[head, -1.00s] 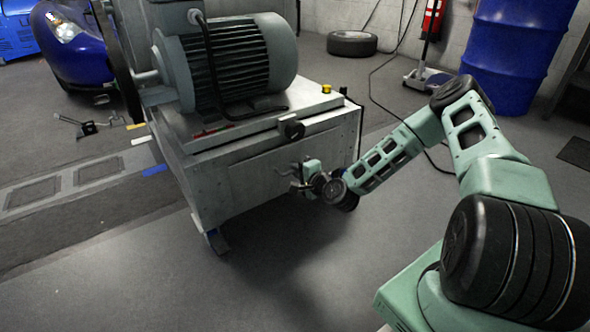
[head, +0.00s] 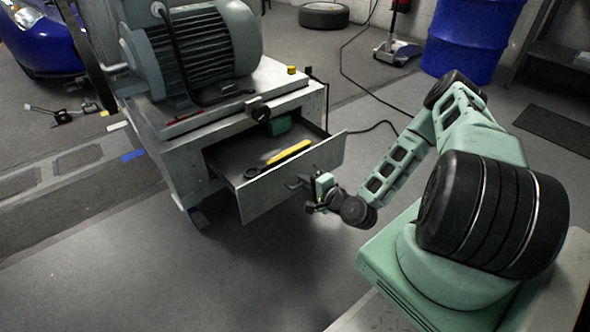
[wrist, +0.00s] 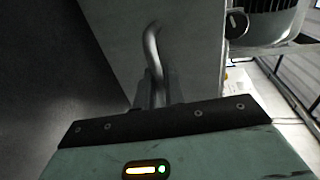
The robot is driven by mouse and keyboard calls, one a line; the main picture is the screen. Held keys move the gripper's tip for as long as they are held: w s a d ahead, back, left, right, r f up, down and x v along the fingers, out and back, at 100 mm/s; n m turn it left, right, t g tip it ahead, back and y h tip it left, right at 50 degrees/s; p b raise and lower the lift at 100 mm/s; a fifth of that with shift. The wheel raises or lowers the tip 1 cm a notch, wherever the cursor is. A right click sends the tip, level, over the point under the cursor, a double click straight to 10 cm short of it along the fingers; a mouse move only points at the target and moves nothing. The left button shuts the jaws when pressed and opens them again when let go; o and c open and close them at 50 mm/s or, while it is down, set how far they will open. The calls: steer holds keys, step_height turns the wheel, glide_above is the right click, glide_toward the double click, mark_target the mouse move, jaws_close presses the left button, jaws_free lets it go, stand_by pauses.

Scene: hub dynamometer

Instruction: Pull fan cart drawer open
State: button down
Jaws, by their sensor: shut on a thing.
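The fan cart (head: 185,165) is a grey metal box with a large grey motor (head: 200,55) on top. Its drawer (head: 290,178) stands pulled out at the front. Inside lie a yellow-handled tool (head: 280,157) and a green box (head: 279,126). My gripper (head: 308,187) is at the drawer's front face, shut on the curved metal handle (wrist: 152,50). In the wrist view the handle runs down between my fingers (wrist: 153,90) against the grey drawer front. The finger contact is partly dark and hard to make out.
A blue drum (head: 470,38), a tire (head: 324,15) and a wheeled stand (head: 397,50) are at the back. A cable (head: 350,75) lies on the floor right of the cart. A blue car (head: 45,40) is at left. The floor before the drawer is clear.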

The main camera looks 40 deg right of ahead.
steer(key=shift+v, duration=0.8)
steer(key=shift+f, duration=0.15)
steer(key=c, duration=1.6)
jaws_free()
steer(key=shift+c, duration=0.2)
steer(key=p+v, duration=0.6)
steer(key=v, duration=1.1)
steer(key=shift+s, duration=0.2)
